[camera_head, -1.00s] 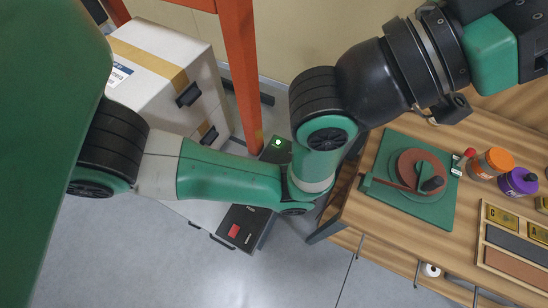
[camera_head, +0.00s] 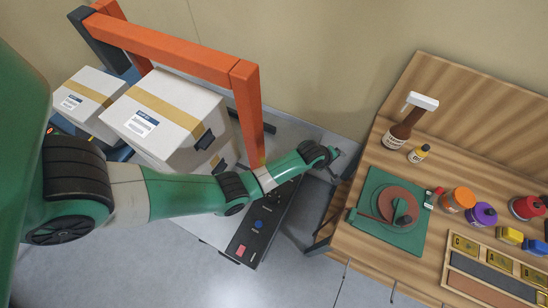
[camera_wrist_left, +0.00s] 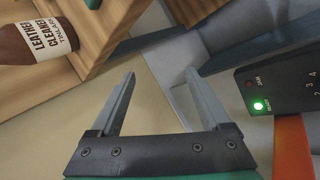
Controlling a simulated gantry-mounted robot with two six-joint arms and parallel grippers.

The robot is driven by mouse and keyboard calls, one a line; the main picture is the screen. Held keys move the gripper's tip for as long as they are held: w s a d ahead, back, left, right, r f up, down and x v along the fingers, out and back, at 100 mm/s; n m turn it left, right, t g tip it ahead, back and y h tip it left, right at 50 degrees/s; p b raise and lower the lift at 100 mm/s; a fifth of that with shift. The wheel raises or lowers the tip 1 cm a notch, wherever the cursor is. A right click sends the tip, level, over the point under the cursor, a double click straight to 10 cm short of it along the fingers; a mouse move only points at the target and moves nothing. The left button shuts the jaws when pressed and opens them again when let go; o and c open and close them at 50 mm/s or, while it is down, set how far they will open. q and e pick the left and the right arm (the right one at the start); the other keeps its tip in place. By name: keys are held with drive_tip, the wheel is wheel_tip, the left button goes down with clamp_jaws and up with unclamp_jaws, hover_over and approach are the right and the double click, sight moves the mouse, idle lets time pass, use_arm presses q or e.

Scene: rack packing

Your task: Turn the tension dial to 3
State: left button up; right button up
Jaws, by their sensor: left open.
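The black control panel (camera_head: 278,222) with a red button (camera_head: 240,250) and a blue button (camera_head: 258,224) stands below the orange frame. My left forearm covers its upper part. In the left wrist view the panel's edge (camera_wrist_left: 285,78) shows at the right, with a lit green lamp (camera_wrist_left: 258,105) and the printed numbers 2, 3 and 4. I cannot make out the tension dial or its setting. My left gripper (camera_head: 338,158) is beyond the panel's far end, towards the bench; in its wrist view it (camera_wrist_left: 160,75) is open and empty. My right gripper is not in view.
The orange frame (camera_head: 247,110) rises close beside my left forearm. White boxes (camera_head: 165,110) stand to its left. At the right, the wooden bench (camera_head: 345,245) carries a green mat (camera_head: 376,240), a brown bottle (camera_head: 398,135) and several jars. Grey floor lies between panel and bench.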

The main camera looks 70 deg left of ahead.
use_arm(q)
drive_tip(key=s+a+f+n+g+p, duration=0.1)
drive_tip(key=s+f+n+g+p, duration=0.2)
drive_tip(key=s, duration=0.7)
drive_tip(key=n+g+h+p, duration=0.1)
drive_tip(key=g+h+p, duration=0.1)
drive_tip(key=g+p, duration=0.2)
approach(272, 197)
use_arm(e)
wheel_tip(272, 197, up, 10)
use_arm(q)
wheel_tip(272, 197, down, 9)
drive_tip(key=b, duration=1.1)
drive_tip(key=shift+r, duration=0.1)
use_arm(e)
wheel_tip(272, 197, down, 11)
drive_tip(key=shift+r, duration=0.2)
use_arm(q)
clamp_jaws()
